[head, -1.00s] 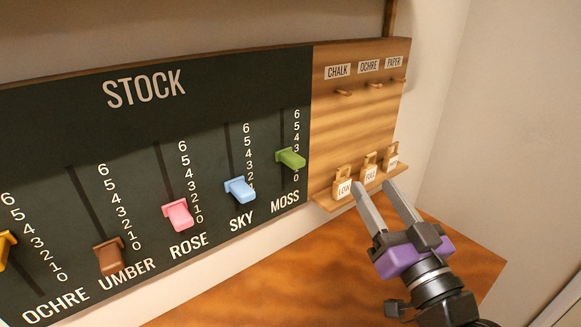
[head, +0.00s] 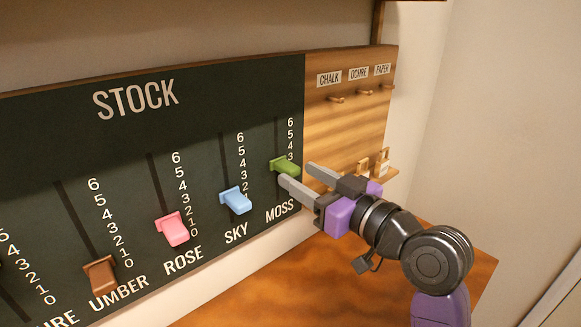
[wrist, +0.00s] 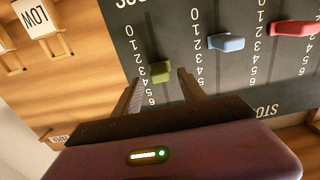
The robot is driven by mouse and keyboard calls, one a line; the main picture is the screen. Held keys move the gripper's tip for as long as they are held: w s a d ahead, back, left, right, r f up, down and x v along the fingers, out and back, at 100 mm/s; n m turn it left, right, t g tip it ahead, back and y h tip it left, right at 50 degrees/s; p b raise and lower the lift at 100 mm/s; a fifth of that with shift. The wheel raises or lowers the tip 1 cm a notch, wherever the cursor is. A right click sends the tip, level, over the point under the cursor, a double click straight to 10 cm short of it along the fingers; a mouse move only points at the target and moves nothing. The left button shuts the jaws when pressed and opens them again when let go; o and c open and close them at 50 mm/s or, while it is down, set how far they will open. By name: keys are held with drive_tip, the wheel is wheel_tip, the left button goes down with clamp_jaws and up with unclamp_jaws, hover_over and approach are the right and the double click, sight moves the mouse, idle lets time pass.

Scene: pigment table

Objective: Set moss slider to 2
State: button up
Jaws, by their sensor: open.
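The green moss slider (head: 285,165) sits on its track at the right end of the dark STOCK board (head: 140,130). In the head view its knob is just below the 3 and covers lower numbers; in the wrist view the knob (wrist: 161,72) is beside about the 3, so I cannot tell its exact setting. My gripper (head: 297,173) is open in front of it, fingers pointing at the board. In the wrist view the knob shows between the two fingers, near their tips. I cannot tell whether either finger touches it.
The blue sky slider (head: 236,200) is the nearest neighbour to the left, then the pink rose slider (head: 172,229) and the brown umber slider (head: 100,276). Right of the board is a wooden panel (head: 340,125) with pegs and hanging tags. A wooden tabletop (head: 270,290) lies below.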

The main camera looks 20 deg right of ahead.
sight(296, 173)
drive_tip(key=shift+x, duration=1.95)
clamp_jaws()
